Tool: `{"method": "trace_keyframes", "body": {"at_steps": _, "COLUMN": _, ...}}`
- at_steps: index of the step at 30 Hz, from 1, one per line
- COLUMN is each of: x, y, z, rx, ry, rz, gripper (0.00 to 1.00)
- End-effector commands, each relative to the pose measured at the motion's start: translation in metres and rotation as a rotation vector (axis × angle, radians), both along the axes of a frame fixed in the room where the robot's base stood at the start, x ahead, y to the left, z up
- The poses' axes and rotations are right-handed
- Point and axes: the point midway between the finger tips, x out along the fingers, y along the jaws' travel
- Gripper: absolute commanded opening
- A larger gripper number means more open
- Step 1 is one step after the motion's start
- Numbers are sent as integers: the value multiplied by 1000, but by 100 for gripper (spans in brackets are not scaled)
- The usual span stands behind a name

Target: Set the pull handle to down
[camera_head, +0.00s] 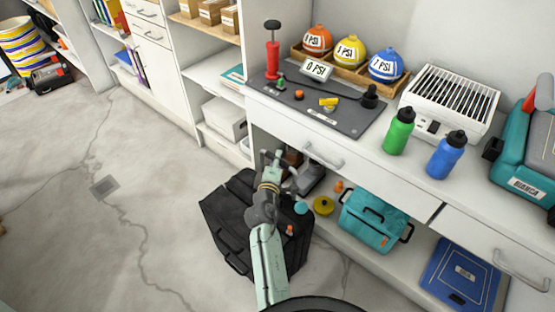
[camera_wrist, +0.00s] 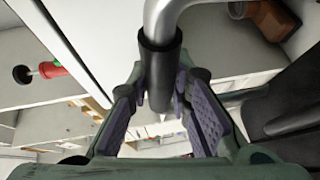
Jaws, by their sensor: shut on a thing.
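The black wheeled bag (camera_head: 225,215) stands on the floor in front of the shelving. Its pull handle, a bent silver tube with a black grip (camera_wrist: 160,72), runs between my fingers in the wrist view. My gripper (camera_head: 271,160) is at the handle above the bag's far side and is shut on it; the fingers also show in the wrist view (camera_wrist: 163,115). In the head view my gripper and arm cover much of the handle and part of the bag, so how far the handle is extended is hard to tell.
The counter drawer front (camera_head: 325,155) is close to the right of my gripper. A teal case (camera_head: 372,222) and a yellow round object (camera_head: 323,206) sit on the low shelf. Red pump (camera_head: 272,58) and bottles (camera_head: 399,132) stand on the counter.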

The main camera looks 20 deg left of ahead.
Motion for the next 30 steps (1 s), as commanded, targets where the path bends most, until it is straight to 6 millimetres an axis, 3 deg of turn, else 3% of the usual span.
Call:
{"method": "trace_keyframes", "body": {"at_steps": 1, "x": 0, "y": 0, "z": -22, "rx": 2, "ry": 2, "rz": 0, "gripper": 0}}
{"method": "trace_keyframes", "body": {"at_steps": 7, "x": 0, "y": 0, "z": -59, "rx": 2, "ry": 2, "rz": 0, "gripper": 0}}
{"method": "trace_keyframes", "body": {"at_steps": 19, "x": 0, "y": 0, "z": -62, "rx": 2, "ry": 1, "rz": 0, "gripper": 0}}
{"method": "trace_keyframes", "body": {"at_steps": 20, "x": 0, "y": 0, "z": -62, "rx": 2, "ry": 0, "rz": 0, "gripper": 19}}
{"method": "trace_keyframes", "body": {"at_steps": 30, "x": 0, "y": 0, "z": -63, "rx": 1, "ry": 1, "rz": 0, "gripper": 40}}
